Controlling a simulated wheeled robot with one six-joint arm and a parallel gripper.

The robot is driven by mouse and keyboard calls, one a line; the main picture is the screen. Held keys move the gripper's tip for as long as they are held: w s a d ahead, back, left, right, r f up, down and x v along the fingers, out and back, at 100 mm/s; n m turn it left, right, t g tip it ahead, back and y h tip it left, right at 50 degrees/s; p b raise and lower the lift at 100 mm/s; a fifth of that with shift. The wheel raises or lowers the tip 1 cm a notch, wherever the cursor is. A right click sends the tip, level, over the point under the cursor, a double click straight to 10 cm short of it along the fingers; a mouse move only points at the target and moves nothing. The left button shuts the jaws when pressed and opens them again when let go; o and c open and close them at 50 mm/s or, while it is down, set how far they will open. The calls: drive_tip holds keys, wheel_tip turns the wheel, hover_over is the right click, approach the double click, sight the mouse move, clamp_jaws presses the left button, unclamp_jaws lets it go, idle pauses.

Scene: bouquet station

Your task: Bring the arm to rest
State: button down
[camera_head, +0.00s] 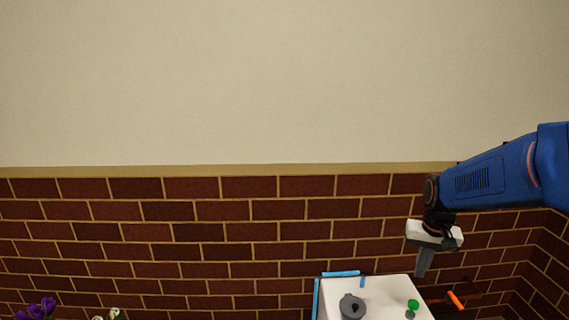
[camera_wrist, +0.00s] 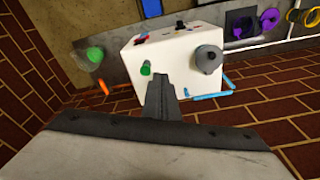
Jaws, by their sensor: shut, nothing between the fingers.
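My gripper (camera_head: 424,263) hangs from my blue arm at the right of the head view, pointing down. Its fingers are together with nothing between them. In the wrist view my gripper (camera_wrist: 160,82) shows as dark fingers closed in the lower middle. It appears above and beside a white box (camera_head: 385,291), apart from it as far as I can tell. The white box also shows in the wrist view (camera_wrist: 175,75).
A grey knob-like part (camera_head: 352,306) and a green-topped part (camera_head: 413,304) are on the white box. Blue strips (camera_head: 341,273) run along its edges. An orange piece (camera_head: 456,300) is to its right. Purple flowers (camera_head: 42,308) show at lower left. A brick wall (camera_head: 200,230) stands behind.

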drive_tip(key=s+a+r+n+t, duration=0.1)
drive_tip(key=s+a+r, duration=0.1)
drive_tip(key=s, duration=0.5)
drive_tip(key=s+a+r+n+t, duration=0.1)
drive_tip(key=s+a, duration=0.3)
drive_tip(key=s, duration=0.4)
drive_tip(key=s+a+r+n+t, duration=0.1)
drive_tip(key=s+a+r, duration=0.1)
drive_tip(key=s, duration=0.5)
drive_tip(key=shift+s+a+r+n, duration=0.15)
drive_tip(key=shift+a+r+n, duration=0.25)
drive_tip(key=shift+a, duration=0.15)
idle(0.9)
